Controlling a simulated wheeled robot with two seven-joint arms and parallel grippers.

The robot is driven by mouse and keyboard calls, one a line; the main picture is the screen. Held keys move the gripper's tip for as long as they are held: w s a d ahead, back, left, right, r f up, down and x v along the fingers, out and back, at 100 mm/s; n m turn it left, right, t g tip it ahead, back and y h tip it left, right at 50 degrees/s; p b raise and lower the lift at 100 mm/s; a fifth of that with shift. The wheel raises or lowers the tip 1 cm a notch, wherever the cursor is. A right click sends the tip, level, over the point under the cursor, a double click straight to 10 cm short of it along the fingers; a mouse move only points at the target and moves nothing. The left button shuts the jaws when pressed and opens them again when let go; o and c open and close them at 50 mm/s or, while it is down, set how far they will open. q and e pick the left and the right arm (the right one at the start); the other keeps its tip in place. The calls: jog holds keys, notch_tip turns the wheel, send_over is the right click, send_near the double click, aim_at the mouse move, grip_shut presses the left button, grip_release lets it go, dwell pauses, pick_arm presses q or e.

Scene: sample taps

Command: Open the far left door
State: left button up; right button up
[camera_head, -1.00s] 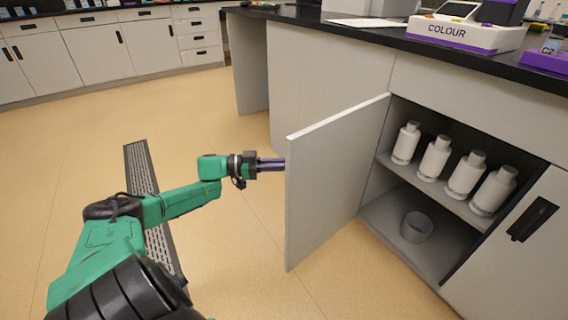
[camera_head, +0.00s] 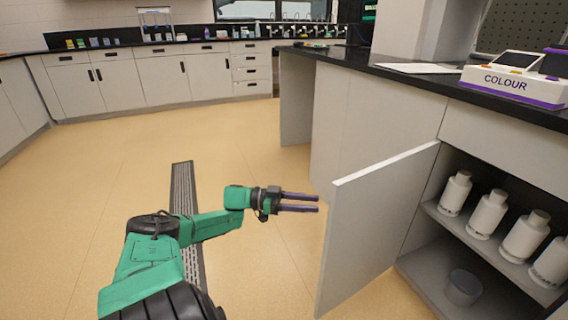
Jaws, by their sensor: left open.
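The far left door (camera_head: 375,225) of the near cabinet is a plain pale grey panel and stands swung out from the cabinet front. The inside of the cabinet shows behind it. My left gripper (camera_head: 318,203) is open and empty. Its two purple-grey fingers point right, just left of the door, with a small gap that seems to separate them from the panel. The door's outer face and any handle on it are hidden from this view. My right gripper is not in view.
White bottles (camera_head: 488,213) stand on the cabinet's shelf (camera_head: 470,235), with a grey beaker (camera_head: 463,288) below. A black worktop (camera_head: 440,80) carries a COLOUR device (camera_head: 512,86). A floor grate (camera_head: 184,190) lies behind my left arm. The floor to the left is clear.

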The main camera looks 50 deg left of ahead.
pick_arm(q)
jog(key=v, duration=0.9)
jog(key=shift+s, duration=0.15)
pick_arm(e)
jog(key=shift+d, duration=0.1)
pick_arm(q)
jog(key=shift+a, duration=0.15)
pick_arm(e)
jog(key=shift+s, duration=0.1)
